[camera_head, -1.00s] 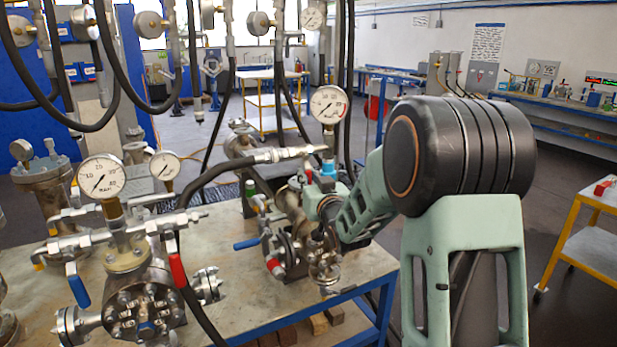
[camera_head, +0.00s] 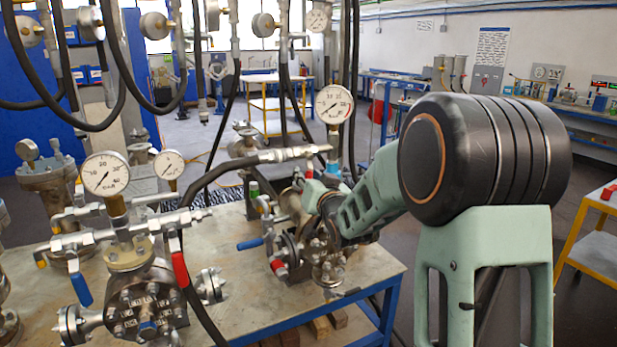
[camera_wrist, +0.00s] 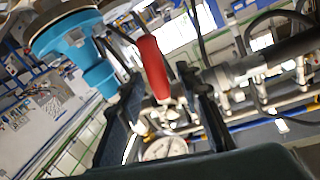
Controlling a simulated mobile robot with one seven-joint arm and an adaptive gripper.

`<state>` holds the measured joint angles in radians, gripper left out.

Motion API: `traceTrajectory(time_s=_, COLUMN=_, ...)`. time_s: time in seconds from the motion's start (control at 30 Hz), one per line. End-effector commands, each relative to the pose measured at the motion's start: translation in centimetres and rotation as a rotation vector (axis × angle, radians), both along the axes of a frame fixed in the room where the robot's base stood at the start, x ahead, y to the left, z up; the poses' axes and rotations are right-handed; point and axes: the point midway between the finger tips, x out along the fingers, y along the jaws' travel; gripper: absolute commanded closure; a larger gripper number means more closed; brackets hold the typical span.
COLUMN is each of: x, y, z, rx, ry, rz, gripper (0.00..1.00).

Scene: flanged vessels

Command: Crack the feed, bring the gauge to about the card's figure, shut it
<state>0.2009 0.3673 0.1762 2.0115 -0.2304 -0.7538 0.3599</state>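A red valve handle (camera_wrist: 153,66) lies between the two fingers of my gripper (camera_wrist: 168,108) in the wrist view, with clear space on the finger sides. My gripper looks open around it; I see no firm contact. A blue collar (camera_wrist: 75,45) is to the left. In the head view my gripper is mostly hidden by my arm, near the flanged vessel (camera_head: 290,245). A white dial gauge (camera_head: 334,104) stands above the blue fitting (camera_head: 332,168) there. Its needle is too small to read surely. A white card (camera_head: 492,47) hangs on the far wall, its text unreadable.
A second vessel (camera_head: 148,302) stands at left, with a gauge (camera_head: 105,173), a blue lever (camera_head: 81,289) and a red lever (camera_head: 180,268). Black hoses hang at upper left, and one runs to the middle vessel. The bench (camera_head: 262,318) is bare near its front right.

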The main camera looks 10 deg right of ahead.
Motion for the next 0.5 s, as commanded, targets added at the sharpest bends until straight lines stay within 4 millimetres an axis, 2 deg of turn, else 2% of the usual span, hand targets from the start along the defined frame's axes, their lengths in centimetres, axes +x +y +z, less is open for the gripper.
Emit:
traceTrajectory(time_s=0.27, x=-0.9, y=-0.1, z=0.1, rx=-0.001, ry=0.0, rz=-0.001, gripper=0.68)
traceTrajectory(time_s=0.37, x=-2.3, y=-0.3, z=0.2, rx=-0.001, ry=0.0, rz=-0.001, gripper=0.68)
traceTrajectory(time_s=0.5, x=-5.1, y=-0.7, z=0.3, rx=-0.001, ry=0.0, rz=-0.002, gripper=0.68)
